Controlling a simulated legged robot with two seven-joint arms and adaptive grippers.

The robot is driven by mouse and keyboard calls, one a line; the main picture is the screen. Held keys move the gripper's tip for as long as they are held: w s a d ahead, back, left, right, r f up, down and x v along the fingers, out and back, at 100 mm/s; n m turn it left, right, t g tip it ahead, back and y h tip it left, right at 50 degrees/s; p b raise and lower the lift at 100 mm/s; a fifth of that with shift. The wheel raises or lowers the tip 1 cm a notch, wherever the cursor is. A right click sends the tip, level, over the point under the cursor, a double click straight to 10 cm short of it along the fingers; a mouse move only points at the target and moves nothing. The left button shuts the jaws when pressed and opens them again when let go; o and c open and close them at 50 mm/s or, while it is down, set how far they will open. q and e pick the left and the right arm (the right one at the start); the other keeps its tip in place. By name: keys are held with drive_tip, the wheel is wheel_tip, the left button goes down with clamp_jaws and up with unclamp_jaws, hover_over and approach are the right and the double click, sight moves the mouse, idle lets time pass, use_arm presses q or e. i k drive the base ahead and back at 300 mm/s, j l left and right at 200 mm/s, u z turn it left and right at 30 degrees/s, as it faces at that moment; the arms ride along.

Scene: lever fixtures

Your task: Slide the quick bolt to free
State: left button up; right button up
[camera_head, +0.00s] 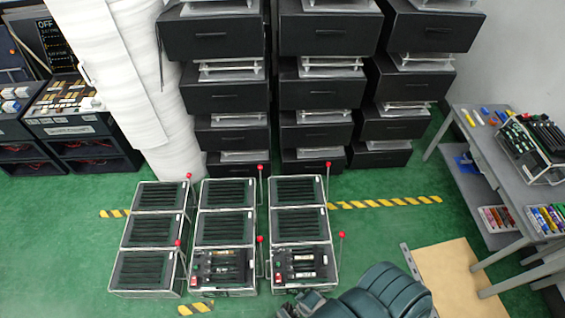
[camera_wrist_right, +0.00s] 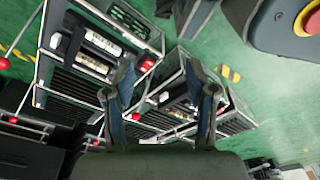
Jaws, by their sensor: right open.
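Metal-framed black rack units (camera_head: 228,193) stand in three columns on the green floor, with upright rods ending in red knobs (camera_head: 341,235) beside them. I cannot tell which part is the quick bolt. My right gripper (camera_head: 300,304) is at the bottom of the head view, in front of the right column. In the right wrist view it (camera_wrist_right: 161,68) is open, its two fingers apart with no object clearly held. A red knob (camera_wrist_right: 145,66) appears between the fingers in that picture; whether it touches either finger cannot be told. My left gripper is not in view.
Black drawer stacks (camera_head: 213,85) and a white column (camera_head: 150,90) stand behind the racks. A grey table (camera_head: 487,150) with tools is at the right, near a tan board (camera_head: 455,280). Green floor at the left is clear.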

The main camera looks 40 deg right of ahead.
sight(319, 261)
drive_tip(key=z, duration=1.2)
drive_tip(key=k+l+z, duration=0.2)
drive_tip(key=k, duration=0.25)
drive_tip(key=k+l+z, duration=0.15)
drive_tip(key=k, duration=0.25)
drive_tip(key=i+l+u, duration=0.15)
drive_tip(key=i+l, duration=0.25)
drive_tip(key=i+l+u, duration=0.2)
drive_tip(key=i+l, duration=0.15)
drive_tip(key=l, duration=0.25)
